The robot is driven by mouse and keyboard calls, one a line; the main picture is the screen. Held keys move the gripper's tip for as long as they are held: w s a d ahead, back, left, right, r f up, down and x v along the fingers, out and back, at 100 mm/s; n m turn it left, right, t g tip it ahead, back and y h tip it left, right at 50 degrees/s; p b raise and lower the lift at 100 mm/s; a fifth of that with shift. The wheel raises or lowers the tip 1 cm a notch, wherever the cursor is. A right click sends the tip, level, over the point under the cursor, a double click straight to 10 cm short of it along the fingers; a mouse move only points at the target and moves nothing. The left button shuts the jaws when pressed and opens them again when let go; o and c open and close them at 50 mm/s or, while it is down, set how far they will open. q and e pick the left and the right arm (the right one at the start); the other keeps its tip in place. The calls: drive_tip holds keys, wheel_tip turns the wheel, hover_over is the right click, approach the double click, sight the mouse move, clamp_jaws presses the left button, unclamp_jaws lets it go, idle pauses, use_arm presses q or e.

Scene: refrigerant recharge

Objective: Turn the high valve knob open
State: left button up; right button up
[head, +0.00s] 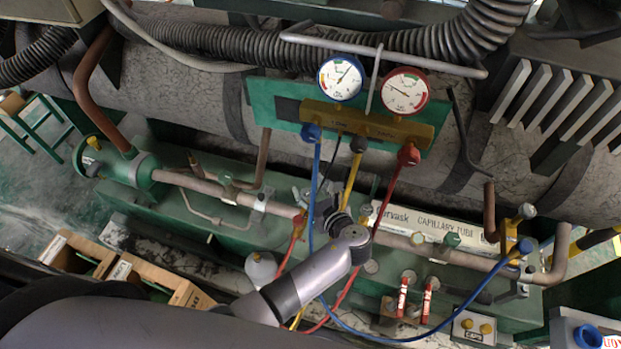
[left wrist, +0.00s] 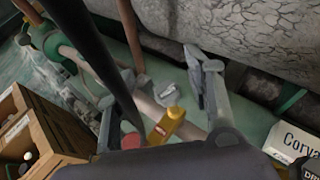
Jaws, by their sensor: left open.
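My left gripper (head: 322,200) reaches up from the lower middle to the green-mounted pipe, below the gauge manifold (head: 375,122). Its fingers are spread apart in the left wrist view (left wrist: 160,105). A yellow fitting (left wrist: 166,124) shows between them, with a red round part (left wrist: 128,134) at its left. No grasp on either shows. In the head view a red-orange fitting (head: 298,221) on the pipe is close to the gripper's left. I cannot tell for sure whether it is the high valve knob. A red fitting (head: 408,156) is under the red gauge (head: 404,91).
Blue (head: 316,185), yellow (head: 351,185) and red (head: 389,195) hoses hang around my left gripper. A white Corvask capillary tube box (head: 440,224) lies to the right. Wooden boxes (head: 75,252) stand at lower left. Large ribbed ducts run above.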

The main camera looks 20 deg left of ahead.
use_arm(q)
drive_tip(key=shift+r, duration=2.8)
drive_tip(key=shift+s, duration=0.1)
